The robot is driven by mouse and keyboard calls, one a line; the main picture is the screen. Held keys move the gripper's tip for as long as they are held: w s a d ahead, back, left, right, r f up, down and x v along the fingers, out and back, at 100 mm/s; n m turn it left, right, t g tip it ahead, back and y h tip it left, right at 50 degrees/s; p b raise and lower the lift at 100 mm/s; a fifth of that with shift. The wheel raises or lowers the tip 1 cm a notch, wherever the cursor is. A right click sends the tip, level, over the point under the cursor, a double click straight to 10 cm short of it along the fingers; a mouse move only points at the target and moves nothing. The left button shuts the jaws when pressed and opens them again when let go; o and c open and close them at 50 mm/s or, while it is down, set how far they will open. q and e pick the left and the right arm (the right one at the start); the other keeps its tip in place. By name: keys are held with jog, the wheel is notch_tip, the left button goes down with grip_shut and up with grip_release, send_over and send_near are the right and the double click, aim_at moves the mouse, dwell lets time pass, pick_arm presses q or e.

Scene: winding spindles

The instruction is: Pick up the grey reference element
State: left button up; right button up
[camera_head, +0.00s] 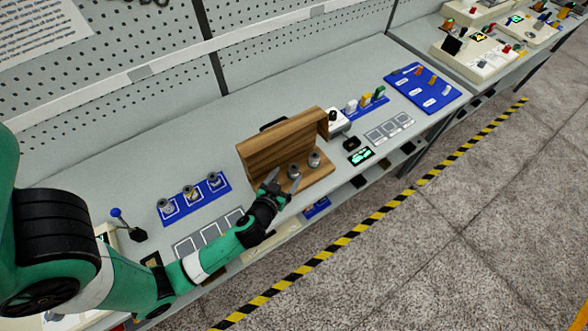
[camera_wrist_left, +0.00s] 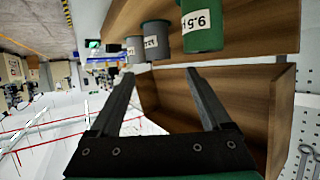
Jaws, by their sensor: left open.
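In the head view, a wooden stand (camera_head: 262,150) holds small cylindrical elements on its front ledge: one (camera_head: 294,171) and another (camera_head: 314,160). In the left wrist view a green cylinder (camera_wrist_left: 203,28), labelled "9.5", is nearest. A grey cylinder (camera_wrist_left: 155,40) with a white label stands beyond it, and a smaller grey one (camera_wrist_left: 134,50) farther off. I cannot tell which grey one is the reference element. My left gripper (camera_head: 282,184) is open and empty at the stand's front left, with its fingers (camera_wrist_left: 160,78) apart from the grey cylinders. My right gripper is not in view.
A blue mat (camera_head: 178,208) with several metal parts lies left of the stand. A blue board (camera_head: 440,96) and a small white device (camera_head: 338,124) are to the right. Outlined squares (camera_head: 388,131) mark the table. The stand's tall back rises behind the cylinders.

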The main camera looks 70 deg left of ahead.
aim_at(293, 169)
pick_arm(q)
jog(key=x, duration=0.7)
jog(key=shift+d+f, duration=0.2)
jog(key=shift+f, duration=0.15)
jog(key=shift+s, duration=0.1)
grip_shut()
